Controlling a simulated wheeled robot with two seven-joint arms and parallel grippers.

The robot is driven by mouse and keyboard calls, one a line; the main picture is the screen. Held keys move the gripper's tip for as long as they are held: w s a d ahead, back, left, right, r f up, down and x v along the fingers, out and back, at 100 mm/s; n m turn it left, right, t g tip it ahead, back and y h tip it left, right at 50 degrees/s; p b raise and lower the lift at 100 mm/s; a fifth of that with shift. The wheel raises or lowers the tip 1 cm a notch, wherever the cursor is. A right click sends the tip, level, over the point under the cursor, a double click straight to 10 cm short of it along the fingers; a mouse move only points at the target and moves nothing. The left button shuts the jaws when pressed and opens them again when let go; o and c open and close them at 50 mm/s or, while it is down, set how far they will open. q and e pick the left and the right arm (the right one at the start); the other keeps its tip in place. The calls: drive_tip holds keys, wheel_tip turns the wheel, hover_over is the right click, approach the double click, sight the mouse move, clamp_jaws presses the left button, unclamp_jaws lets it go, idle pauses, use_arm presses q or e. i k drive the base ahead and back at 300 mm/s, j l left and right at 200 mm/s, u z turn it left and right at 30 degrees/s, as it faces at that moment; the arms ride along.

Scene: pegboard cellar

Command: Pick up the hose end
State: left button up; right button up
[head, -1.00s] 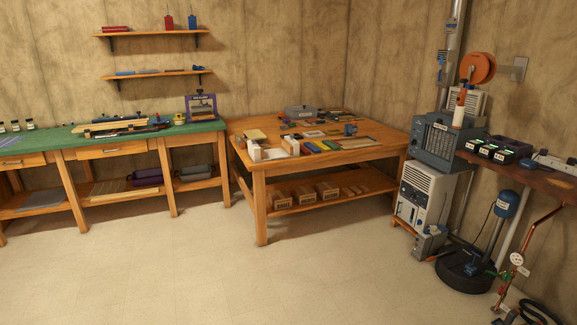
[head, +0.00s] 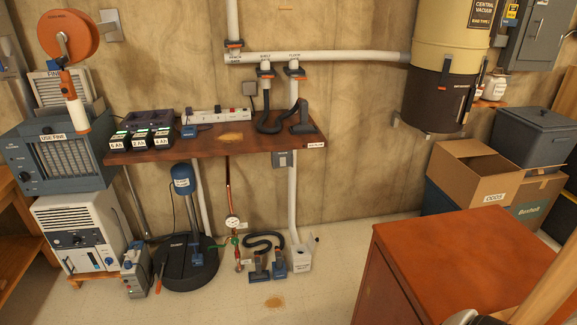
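A dark hose (head: 263,112) hangs from the pipe port labelled SHELF and curves onto the wall shelf (head: 225,140). Its dark end piece (head: 302,120) rests near the right end of the shelf. A second black hose (head: 265,240) lies coiled on the floor below, with two dark blue-grey end pieces (head: 278,264) beside it. I cannot tell from the view alone which end is the task's. Neither of my grippers is in view.
Green-lit battery chargers (head: 140,139) and a power strip (head: 217,115) share the shelf. A black round basin (head: 188,266) and a white box (head: 300,254) stand below. A reddish-brown cabinet (head: 445,255) blocks the right foreground. The floor at centre is mostly clear.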

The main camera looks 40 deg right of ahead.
sight(279, 265)
drive_tip(key=i+l+z, duration=0.35)
drive_tip(key=i+z, duration=0.15)
drive_tip(key=i, duration=0.25)
drive_tip(key=i+z, duration=0.5)
drive_tip(key=i, duration=0.2)
drive_tip(key=i+j+z, duration=0.2)
drive_tip(key=i+z, duration=0.3)
drive_tip(key=i, duration=0.3)
